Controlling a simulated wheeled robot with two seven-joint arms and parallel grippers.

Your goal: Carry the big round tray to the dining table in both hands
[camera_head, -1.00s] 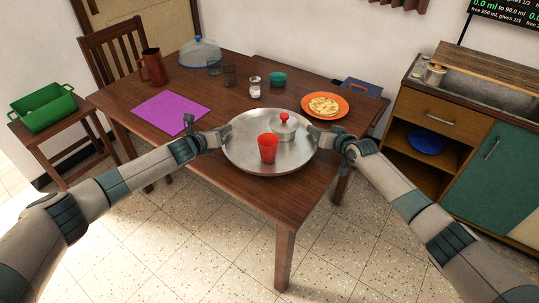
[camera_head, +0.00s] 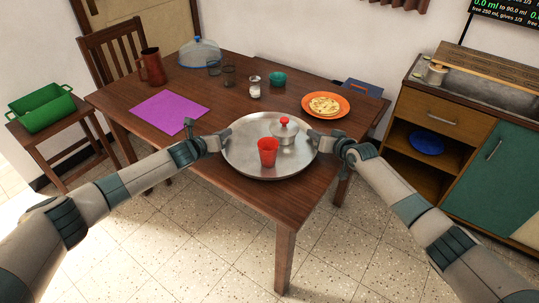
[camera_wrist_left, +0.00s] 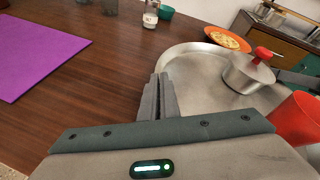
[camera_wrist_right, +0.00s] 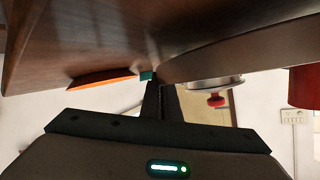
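The big round steel tray (camera_head: 240,160) is level at the near right end of the wooden dining table (camera_head: 222,92); I cannot tell whether it rests on it or is just above. On it stand a red cup (camera_head: 267,152) and a small steel pot with a red-knobbed lid (camera_head: 284,132), both upright. My left gripper (camera_head: 224,141) is shut on the tray's left rim; its closed fingers (camera_wrist_left: 160,98) show at the rim in the left wrist view. My right gripper (camera_head: 318,143) is shut on the right rim; the right wrist view looks upside down.
An orange plate with food (camera_head: 325,105) is just beyond the tray's right side. A purple mat (camera_head: 170,111) lies to its left. A brown pitcher (camera_head: 152,67), a glass dome (camera_head: 200,53), a white-filled glass (camera_head: 255,88) and a teal bowl (camera_head: 277,79) stand farther back.

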